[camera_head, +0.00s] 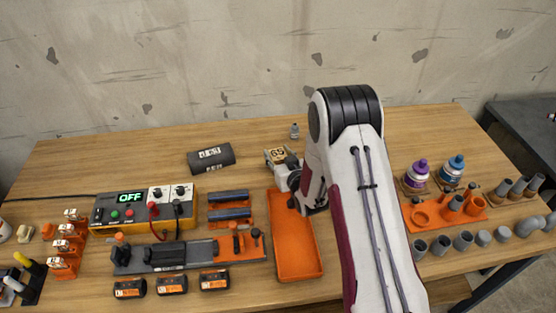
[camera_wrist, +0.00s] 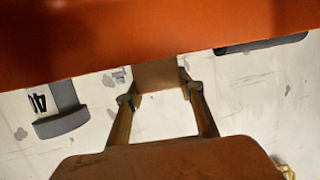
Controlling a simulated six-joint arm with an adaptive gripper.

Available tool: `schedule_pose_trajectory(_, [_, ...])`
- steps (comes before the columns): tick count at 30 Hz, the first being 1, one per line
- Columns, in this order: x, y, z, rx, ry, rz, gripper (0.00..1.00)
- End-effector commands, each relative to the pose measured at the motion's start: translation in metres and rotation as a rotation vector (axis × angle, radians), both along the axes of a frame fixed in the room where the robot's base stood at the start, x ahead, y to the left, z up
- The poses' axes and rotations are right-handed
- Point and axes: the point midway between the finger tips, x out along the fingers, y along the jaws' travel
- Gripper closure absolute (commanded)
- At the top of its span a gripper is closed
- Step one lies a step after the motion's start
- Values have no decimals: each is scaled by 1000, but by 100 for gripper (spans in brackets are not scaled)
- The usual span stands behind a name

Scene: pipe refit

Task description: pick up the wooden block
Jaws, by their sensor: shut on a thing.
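The wooden block (camera_wrist: 157,75) is a plain brown piece between the fingertips of my gripper (camera_wrist: 159,92) in the wrist view. The two fingers press on its opposite sides. Its upper part meets the orange area at the top of that view, and I cannot tell whether they touch. In the head view, a tan face marked 65 (camera_head: 277,156) shows at the end of my arm and seems to be the block. It is just beyond the far end of the orange tray (camera_head: 298,262). My wrist hides part of the grip, and the height above the table is unclear.
The yellow control box (camera_head: 144,208) reads OFF at left. The back of the table is mostly clear.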

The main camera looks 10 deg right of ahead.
Motion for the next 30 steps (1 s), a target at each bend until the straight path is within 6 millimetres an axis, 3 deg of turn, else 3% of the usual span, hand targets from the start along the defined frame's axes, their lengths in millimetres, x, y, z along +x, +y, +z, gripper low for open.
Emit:
schedule_pose_trajectory(14, [1, 0, 13, 0, -2, 0, 85])
schedule_pose_trajectory(30, [1, 0, 74, 0, -3, 0, 85])
